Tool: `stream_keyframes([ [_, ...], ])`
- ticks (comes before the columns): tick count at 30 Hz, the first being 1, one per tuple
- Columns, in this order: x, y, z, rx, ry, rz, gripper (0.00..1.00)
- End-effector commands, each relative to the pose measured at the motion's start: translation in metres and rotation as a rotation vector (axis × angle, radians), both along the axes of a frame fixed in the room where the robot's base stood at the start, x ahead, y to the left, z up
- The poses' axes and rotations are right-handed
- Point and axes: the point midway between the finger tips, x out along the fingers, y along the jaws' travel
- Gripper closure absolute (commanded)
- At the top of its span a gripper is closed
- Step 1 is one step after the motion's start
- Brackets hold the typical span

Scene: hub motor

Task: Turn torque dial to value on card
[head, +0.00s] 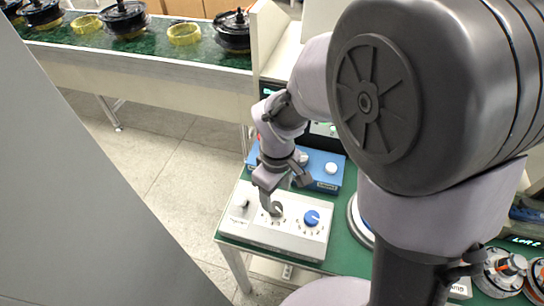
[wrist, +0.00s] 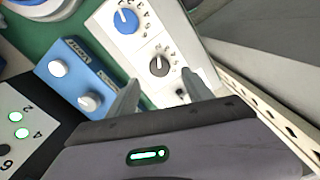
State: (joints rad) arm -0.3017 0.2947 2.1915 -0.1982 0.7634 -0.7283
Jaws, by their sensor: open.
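A white control box (head: 275,222) sits on the green table. It carries a blue dial (head: 312,217), a dark grey dial (head: 277,209) and a small toggle (head: 243,203). My gripper (head: 272,200) is open and points down at the grey dial. In the wrist view the fingers (wrist: 160,88) stand apart, with the grey dial (wrist: 159,65) a little beyond the gap between them. The blue dial (wrist: 126,20) lies farther off. I see numbers around both dials, too small to read surely. I cannot tell which is the torque dial.
A blue box (wrist: 75,72) with white knobs stands beside the white box. A conveyor (head: 150,62) carries black motors and yellow rings. Motor parts (head: 505,270) are at the lower right.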

Motion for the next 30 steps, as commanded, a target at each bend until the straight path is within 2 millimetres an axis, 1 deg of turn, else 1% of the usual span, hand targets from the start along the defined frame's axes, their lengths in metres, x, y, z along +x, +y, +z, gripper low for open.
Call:
stream_keyframes([
  [1, -0.001, 0.000, -0.020, -0.002, 0.003, 0.000, 0.41],
  [3, -0.001, 0.000, -0.037, -0.001, 0.002, -0.001, 0.41],
  [7, -0.001, 0.000, -0.060, 0.000, 0.001, -0.002, 0.41],
  [9, 0.000, 0.000, -0.067, 0.000, 0.000, -0.001, 0.41],
  [12, 0.000, 0.000, -0.072, 0.000, 0.000, -0.002, 0.41],
  [20, 0.000, 0.000, -0.072, 0.000, -0.001, -0.002, 0.41],
  [23, 0.000, 0.000, -0.072, 0.000, -0.001, -0.002, 0.58],
  [24, 0.000, 0.000, -0.072, 0.000, -0.001, -0.002, 0.66],
  [26, 0.000, 0.000, -0.072, 0.000, -0.001, -0.002, 0.78],
  [27, 0.000, 0.000, -0.072, 0.000, -0.001, -0.002, 0.86],
  [29, 0.000, 0.000, -0.072, 0.000, -0.001, -0.002, 0.98],
  [30, 0.000, 0.000, -0.072, 0.000, -0.001, -0.002, 1.00],
])
